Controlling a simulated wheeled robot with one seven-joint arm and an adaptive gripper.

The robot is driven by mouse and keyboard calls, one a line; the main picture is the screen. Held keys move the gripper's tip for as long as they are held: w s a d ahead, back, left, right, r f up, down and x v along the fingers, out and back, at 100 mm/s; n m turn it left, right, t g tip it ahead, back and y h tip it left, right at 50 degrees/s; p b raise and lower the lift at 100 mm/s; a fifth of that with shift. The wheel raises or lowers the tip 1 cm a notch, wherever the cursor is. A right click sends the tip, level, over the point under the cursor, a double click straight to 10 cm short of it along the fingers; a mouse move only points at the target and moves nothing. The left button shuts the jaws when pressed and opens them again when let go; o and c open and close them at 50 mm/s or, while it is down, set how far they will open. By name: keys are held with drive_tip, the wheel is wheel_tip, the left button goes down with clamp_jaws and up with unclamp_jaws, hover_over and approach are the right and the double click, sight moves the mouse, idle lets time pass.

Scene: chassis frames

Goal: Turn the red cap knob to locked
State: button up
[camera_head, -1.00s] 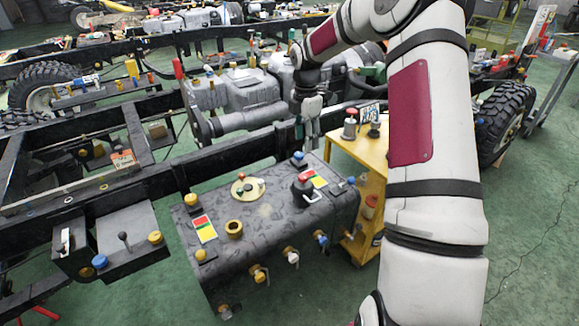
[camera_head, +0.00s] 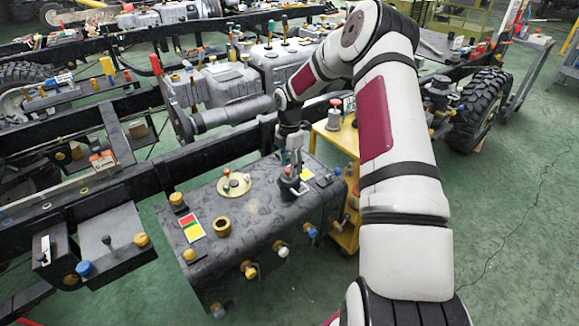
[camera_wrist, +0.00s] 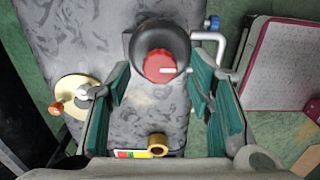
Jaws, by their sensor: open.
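The red cap knob (camera_wrist: 160,66) sits on a round black housing (camera_wrist: 150,40) on top of the dark grey tank (camera_wrist: 75,40). A white mark on its face points to the right in the wrist view. My gripper (camera_wrist: 163,95) is open, with one green-padded finger to the left of the knob and one to the right, both apart from it. In the head view, my gripper (camera_head: 292,170) is above the black housing (camera_head: 289,190) on the tank (camera_head: 255,235), and the red cap is mostly hidden there.
A cream disc (camera_wrist: 80,95) with an orange knob lies left of the housing. A bent grey handle (camera_wrist: 212,40) stands close on its right. A brass ring (camera_wrist: 157,145) is nearer my wrist. A yellow cart (camera_head: 343,235) stands beside the tank; a black frame rail (camera_head: 120,185) runs behind.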

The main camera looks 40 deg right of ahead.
drive_tip(key=shift+f, duration=0.45)
clamp_jaws()
